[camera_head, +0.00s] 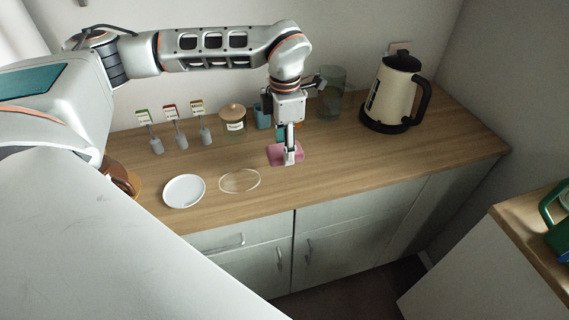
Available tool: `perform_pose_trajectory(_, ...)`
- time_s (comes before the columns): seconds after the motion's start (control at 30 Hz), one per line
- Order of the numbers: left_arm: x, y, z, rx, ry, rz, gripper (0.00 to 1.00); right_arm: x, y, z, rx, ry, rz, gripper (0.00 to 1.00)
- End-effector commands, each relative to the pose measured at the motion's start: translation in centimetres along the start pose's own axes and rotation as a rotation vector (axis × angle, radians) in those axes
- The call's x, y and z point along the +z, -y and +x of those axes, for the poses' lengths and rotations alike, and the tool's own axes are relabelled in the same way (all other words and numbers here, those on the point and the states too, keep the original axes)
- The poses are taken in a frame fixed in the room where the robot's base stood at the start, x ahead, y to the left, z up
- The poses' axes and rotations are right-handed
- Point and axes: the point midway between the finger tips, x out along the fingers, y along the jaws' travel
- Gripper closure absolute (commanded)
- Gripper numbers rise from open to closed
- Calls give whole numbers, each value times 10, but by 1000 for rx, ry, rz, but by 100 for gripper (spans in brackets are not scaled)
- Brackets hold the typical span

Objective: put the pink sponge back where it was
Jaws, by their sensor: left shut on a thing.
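The pink sponge (275,154) is at the middle of the wooden counter (340,162), toward the back. My left gripper (289,158) points down over it and is shut on it. The gripper hides the middle of the sponge. I cannot tell whether the sponge touches the counter or is just above it. A thin pale oval outline (240,181) lies on the counter to the front left of the sponge. My right gripper is not in view.
A white plate (184,191) lies left of the outline. Behind stand several label holders (182,138), a lidded jar (232,119), a blue container (262,116), a glass vessel (333,92) and a cream kettle (394,95). The counter's front right is clear.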

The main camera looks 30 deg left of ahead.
Motion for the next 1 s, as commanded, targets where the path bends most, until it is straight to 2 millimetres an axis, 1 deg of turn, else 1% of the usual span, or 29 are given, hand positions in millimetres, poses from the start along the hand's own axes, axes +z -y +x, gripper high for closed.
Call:
perform_pose_trajectory(0.03, 0, 0, 10, -2, -2, 1, 75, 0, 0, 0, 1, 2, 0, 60)
perform_pose_trajectory(0.1, 0, 0, 18, -1, -1, 0, 75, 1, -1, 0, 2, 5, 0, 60)
perform_pose_trajectory(0.37, 0, 0, 36, -1, -1, 0, 75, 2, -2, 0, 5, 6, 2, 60)
perform_pose_trajectory(0.6, 0, 0, 68, 0, -1, 0, 75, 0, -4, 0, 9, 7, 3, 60)
perform_pose_trajectory(1.0, 0, 0, 74, 1, 1, 0, 75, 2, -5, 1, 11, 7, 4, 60)
